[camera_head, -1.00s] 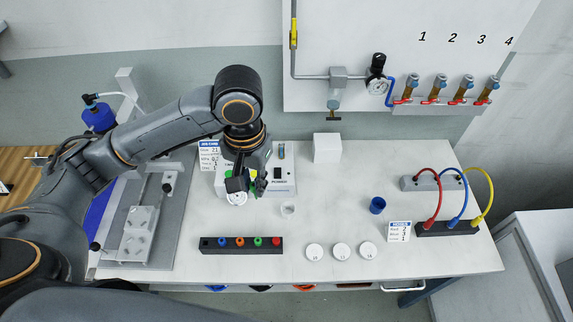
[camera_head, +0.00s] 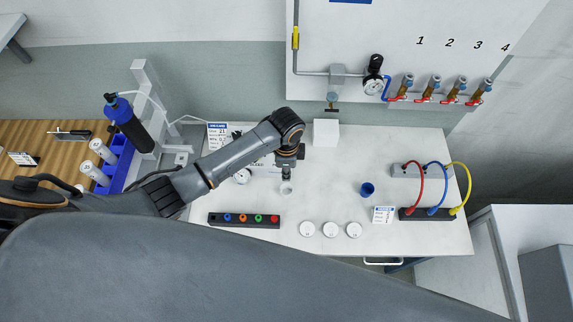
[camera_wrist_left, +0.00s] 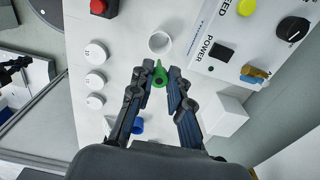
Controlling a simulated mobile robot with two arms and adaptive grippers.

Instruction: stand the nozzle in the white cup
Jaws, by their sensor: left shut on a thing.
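The green nozzle (camera_wrist_left: 160,76) is between the fingertips of my left gripper (camera_wrist_left: 160,84), which is shut on it. The white cup (camera_wrist_left: 160,42) stands on the bench just beyond the nozzle in the left wrist view; its open mouth shows and looks empty. In the head view the white cup (camera_head: 287,188) is right below my left gripper (camera_head: 287,175), where the nozzle is hidden. The nozzle appears apart from the cup; its height above it cannot be told. My right gripper is not in view.
A blue cup (camera_head: 367,190), white discs (camera_head: 331,230) and a black rack with coloured pieces (camera_head: 244,220) stand around the cup. A white block (camera_head: 326,133) is behind. A control box (camera_wrist_left: 230,40) is close to the cup. Cabled sockets (camera_head: 427,213) are at the right.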

